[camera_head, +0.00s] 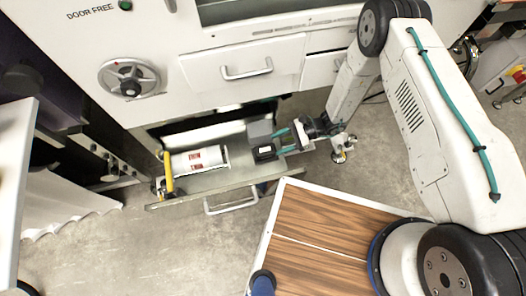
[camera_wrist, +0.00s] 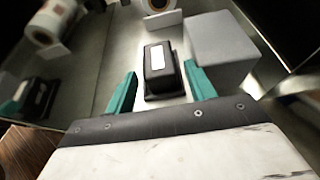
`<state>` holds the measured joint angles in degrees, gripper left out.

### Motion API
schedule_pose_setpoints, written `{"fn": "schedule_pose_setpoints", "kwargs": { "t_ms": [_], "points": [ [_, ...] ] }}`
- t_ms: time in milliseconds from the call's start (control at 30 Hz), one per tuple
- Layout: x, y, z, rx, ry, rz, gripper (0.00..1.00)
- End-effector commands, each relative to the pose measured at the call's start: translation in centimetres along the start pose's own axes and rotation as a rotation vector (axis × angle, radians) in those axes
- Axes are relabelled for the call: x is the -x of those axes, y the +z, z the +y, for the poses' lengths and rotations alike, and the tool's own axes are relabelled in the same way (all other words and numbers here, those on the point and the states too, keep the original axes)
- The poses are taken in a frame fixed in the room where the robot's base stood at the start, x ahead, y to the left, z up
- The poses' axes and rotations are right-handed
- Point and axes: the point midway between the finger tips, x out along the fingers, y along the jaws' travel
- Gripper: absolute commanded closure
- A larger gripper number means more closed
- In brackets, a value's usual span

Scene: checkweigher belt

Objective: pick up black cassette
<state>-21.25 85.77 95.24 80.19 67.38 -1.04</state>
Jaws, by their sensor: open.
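The black cassette (camera_wrist: 161,72) lies in the open drawer, with a white label on its top. In the wrist view it sits just ahead of and between the two teal fingertips of my gripper (camera_wrist: 158,85), with a gap on each side. In the head view the cassette (camera_head: 265,152) shows near the drawer's right end, and my gripper (camera_head: 284,144) reaches in from the right, close to it. My gripper is open and holds nothing.
A grey block (camera_wrist: 222,48) stands close on the cassette's right in the wrist view. The drawer walls bound the space. Closed drawers sit above.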

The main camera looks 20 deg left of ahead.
Motion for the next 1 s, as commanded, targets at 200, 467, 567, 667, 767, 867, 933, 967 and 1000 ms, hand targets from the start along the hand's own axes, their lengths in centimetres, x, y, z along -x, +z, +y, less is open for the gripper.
{"fn": "schedule_pose_setpoints", "kwargs": {
  "t_ms": [200,467,567,667,767,867,933,967,1000],
  "points": [
    [-2.7,-0.1,0.2,0.001,0.004,0.001,0.45],
    [-6.0,-0.2,0.3,0.001,0.002,0.001,0.45],
    [-6.2,-0.2,0.2,0.001,0.000,0.001,0.45],
    [-6.2,-0.2,0.2,0.001,0.000,0.001,0.45],
    [-6.2,-0.2,0.2,0.001,0.000,0.001,0.57],
    [-6.2,-0.2,0.2,0.001,0.000,0.001,0.82],
    [-6.2,-0.2,0.2,0.001,0.000,0.001,0.82],
    [-6.2,-0.2,0.2,0.001,0.001,0.001,0.82],
    [-6.2,-0.2,0.2,0.001,0.001,0.001,0.82]
  ]
}}
